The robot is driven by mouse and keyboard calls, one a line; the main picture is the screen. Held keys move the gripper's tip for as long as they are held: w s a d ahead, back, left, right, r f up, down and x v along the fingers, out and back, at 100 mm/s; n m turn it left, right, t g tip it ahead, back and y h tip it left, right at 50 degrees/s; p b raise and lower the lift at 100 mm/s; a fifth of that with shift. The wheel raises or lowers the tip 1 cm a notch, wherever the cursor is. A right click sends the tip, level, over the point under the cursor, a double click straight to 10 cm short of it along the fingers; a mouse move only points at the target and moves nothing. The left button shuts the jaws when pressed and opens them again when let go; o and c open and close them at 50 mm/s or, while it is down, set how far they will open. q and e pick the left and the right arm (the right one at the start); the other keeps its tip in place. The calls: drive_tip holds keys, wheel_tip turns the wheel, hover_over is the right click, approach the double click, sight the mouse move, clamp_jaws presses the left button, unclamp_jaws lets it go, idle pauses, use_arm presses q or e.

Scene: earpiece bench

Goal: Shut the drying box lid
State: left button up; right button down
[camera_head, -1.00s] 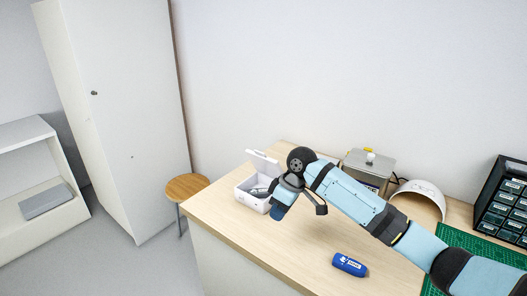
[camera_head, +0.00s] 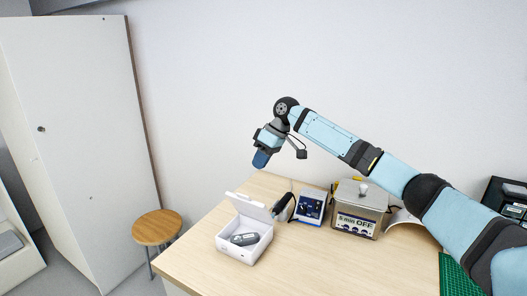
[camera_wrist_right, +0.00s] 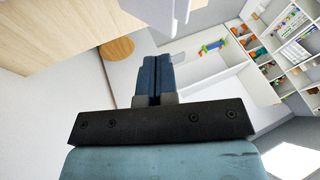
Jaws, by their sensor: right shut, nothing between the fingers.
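The white drying box (camera_head: 235,250) stands near the left end of the bench. Its lid (camera_head: 249,207) is open, standing up and tilted back at the rear edge. A small dark grey item (camera_head: 244,239) lies inside. My right gripper (camera_head: 262,159) is in the air above the box in the head view, apart from the lid, with blue fingers pointing down. Its fingers are closed together and empty, as the wrist view also shows (camera_wrist_right: 156,72). My left gripper is in neither current view.
Behind and right of the box are a dark handheld tool (camera_head: 284,206), a blue-fronted unit (camera_head: 311,207) and a metal tank (camera_head: 357,209). A round stool (camera_head: 156,228) stands left of the bench. The bench front (camera_head: 300,265) is clear.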

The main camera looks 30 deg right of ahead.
sight(250, 208)
use_arm(q)
drive_tip(key=shift+w+a+r+p, duration=0.1)
drive_tip(key=shift+w+r+p, duration=0.4)
drive_tip(key=shift+r, duration=0.3)
use_arm(e)
drive_tip(key=shift+s+a+f, duration=0.2)
drive_tip(key=shift+a+f, duration=0.65)
drive_tip(key=shift+f, duration=0.1)
drive_tip(key=shift+s+a+f, duration=0.25)
drive_tip(key=shift+a+f, duration=0.6)
drive_tip(key=shift+f, duration=0.05)
drive_tip(key=shift+s+a+f, duration=0.2)
drive_tip(key=shift+a+f, duration=0.65)
drive_tip(key=shift+f, duration=0.1)
use_arm(q)
drive_tip(key=shift+s+r, duration=0.1)
drive_tip(key=shift+s, duration=0.1)
use_arm(e)
drive_tip(key=shift+a, duration=0.15)
